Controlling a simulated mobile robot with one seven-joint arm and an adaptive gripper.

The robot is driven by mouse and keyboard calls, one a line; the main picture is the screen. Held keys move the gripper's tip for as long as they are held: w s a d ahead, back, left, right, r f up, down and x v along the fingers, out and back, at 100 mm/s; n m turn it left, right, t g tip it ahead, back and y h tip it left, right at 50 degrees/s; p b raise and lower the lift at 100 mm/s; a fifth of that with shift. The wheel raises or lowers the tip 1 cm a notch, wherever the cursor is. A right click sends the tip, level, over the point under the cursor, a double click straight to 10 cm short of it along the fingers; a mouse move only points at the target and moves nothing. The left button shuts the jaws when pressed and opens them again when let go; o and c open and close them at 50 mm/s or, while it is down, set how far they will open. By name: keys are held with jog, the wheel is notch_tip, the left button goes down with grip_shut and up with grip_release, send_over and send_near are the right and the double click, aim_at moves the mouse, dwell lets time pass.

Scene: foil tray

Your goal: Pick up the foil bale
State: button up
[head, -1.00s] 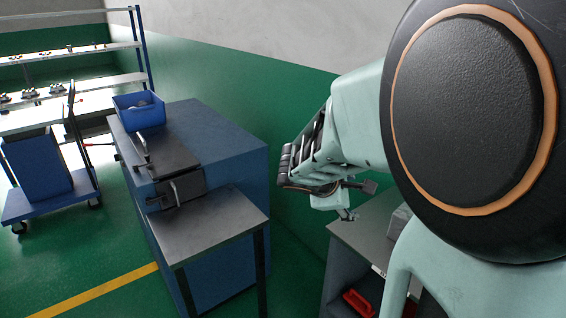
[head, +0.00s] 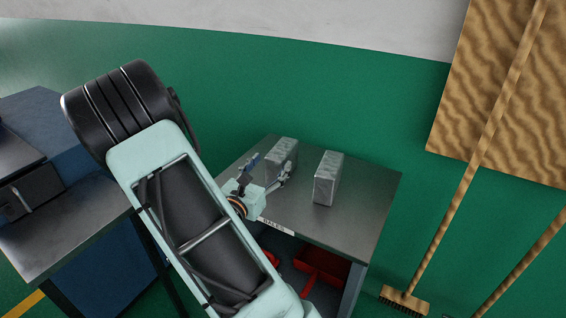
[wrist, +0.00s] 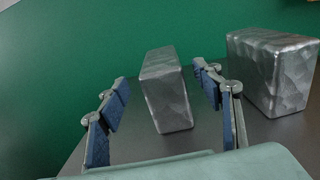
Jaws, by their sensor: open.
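Two silver foil bales stand upright on a dark grey table (head: 358,218). The left bale (head: 282,156) is partly hidden behind my gripper (head: 268,178) in the head view. The right bale (head: 327,178) stands clear to the right. In the wrist view, the left bale (wrist: 166,88) shows between and beyond the two blue-padded fingers of my gripper (wrist: 160,88). The other bale (wrist: 273,72) is to the right, outside the fingers. My gripper is open and empty; contact with a bale cannot be made out.
A label reading BALES (head: 277,227) is on the table's front edge. Red bins (head: 322,262) sit on the shelf below. A broom (head: 405,298) and a wooden board (head: 510,90) are at the right. A blue bench with a metal top (head: 60,230) is at the left.

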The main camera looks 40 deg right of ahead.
aim_at(282, 148)
jog(key=x, duration=0.8)
jog(key=shift+s+f, duration=0.1)
jog(key=shift+c, duration=0.2)
jog(key=c, duration=1.5)
jog(key=shift+o, duration=0.2)
